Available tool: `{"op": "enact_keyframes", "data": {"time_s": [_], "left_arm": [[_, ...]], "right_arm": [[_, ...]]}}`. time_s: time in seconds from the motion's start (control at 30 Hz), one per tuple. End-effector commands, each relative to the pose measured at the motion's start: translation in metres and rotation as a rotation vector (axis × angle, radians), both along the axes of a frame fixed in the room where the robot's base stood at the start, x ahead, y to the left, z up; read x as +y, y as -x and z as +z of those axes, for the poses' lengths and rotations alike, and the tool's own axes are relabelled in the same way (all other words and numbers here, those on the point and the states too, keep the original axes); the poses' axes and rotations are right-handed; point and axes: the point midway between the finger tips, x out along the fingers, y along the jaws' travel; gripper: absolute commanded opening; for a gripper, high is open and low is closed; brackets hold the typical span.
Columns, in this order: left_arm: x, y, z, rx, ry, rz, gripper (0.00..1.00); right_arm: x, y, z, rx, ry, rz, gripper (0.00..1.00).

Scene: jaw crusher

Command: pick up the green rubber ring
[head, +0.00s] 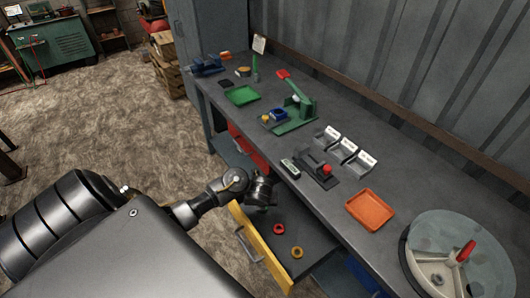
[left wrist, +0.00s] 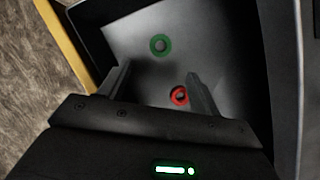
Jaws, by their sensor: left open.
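The green rubber ring (left wrist: 160,44) lies flat on the floor of an open drawer (left wrist: 215,35) in the left wrist view. It is beyond my fingertips, roughly centred between them in the picture. My left gripper (left wrist: 159,70) is open and empty, pointing down into the drawer; in the head view the gripper (head: 260,190) is over the drawer's far end. The green ring does not show in the head view, where my gripper and arm cover part of the drawer.
A red ring (head: 278,229) and an orange ring (head: 297,252) lie in the drawer; the red ring (left wrist: 180,95) is close to one finger in the wrist view. The yellow drawer front (head: 262,250) and workbench (head: 330,205) flank the space. An orange tray (head: 371,209) is on the bench.

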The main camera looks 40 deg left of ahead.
Motion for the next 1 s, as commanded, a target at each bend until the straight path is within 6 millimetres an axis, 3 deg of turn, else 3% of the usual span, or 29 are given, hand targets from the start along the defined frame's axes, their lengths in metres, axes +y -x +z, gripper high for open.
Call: {"op": "enact_keyframes", "data": {"time_s": [0.17, 0.43, 0.77, 1.0], "left_arm": [[-0.001, 0.0, -0.007, 0.007, -0.005, -0.017, 0.63], [0.009, -0.013, -0.045, 0.007, -0.004, -0.014, 0.63], [0.013, -0.017, -0.057, 0.005, -0.003, -0.012, 0.63], [0.019, -0.028, -0.09, 0.006, -0.003, -0.011, 0.63]], "right_arm": [[0.001, 0.0, -0.005, 0.002, -0.001, -0.005, 0.36], [0.001, 0.0, -0.027, 0.001, -0.001, -0.004, 0.36], [0.001, 0.0, -0.03, 0.001, -0.001, -0.003, 0.36], [0.001, 0.0, -0.036, 0.001, -0.001, -0.003, 0.36]]}}
